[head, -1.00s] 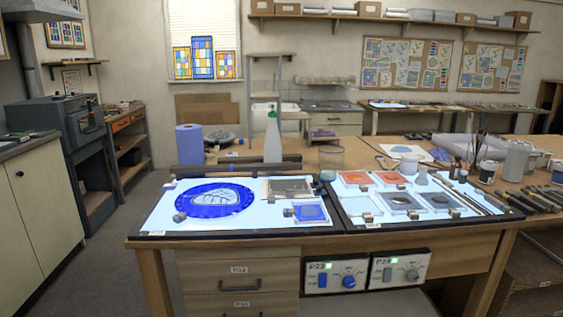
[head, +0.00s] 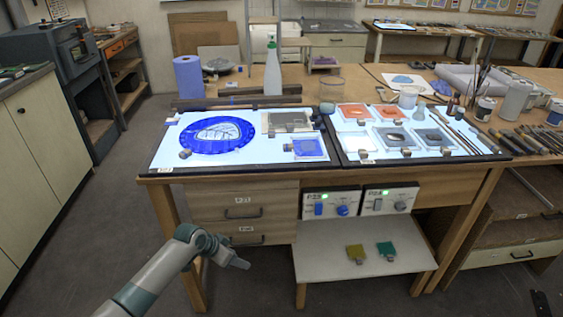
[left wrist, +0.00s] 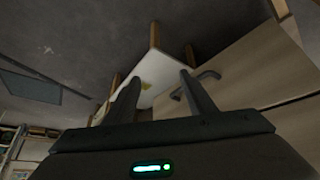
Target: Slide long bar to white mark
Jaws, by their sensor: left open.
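A long dark bar (head: 238,101) lies along the back edge of the left light panel (head: 240,161), behind the blue round glass piece (head: 212,133). I cannot clearly make out a white mark; a small pale spot (head: 171,121) shows near the panel's back left corner. My left gripper (head: 241,263) is low in front of the bench drawers, well below the tabletop and away from the bar. In the left wrist view its two fingers (left wrist: 160,77) stand apart with nothing between them. My right gripper is not in view.
A green-topped spray bottle (head: 272,70) and blue roll (head: 188,76) stand behind the bar. Glass pieces and small blocks lie on both panels. The bench's drawer front (head: 240,200) and lower shelf (head: 325,262) are close to my left gripper. Floor on the left is clear.

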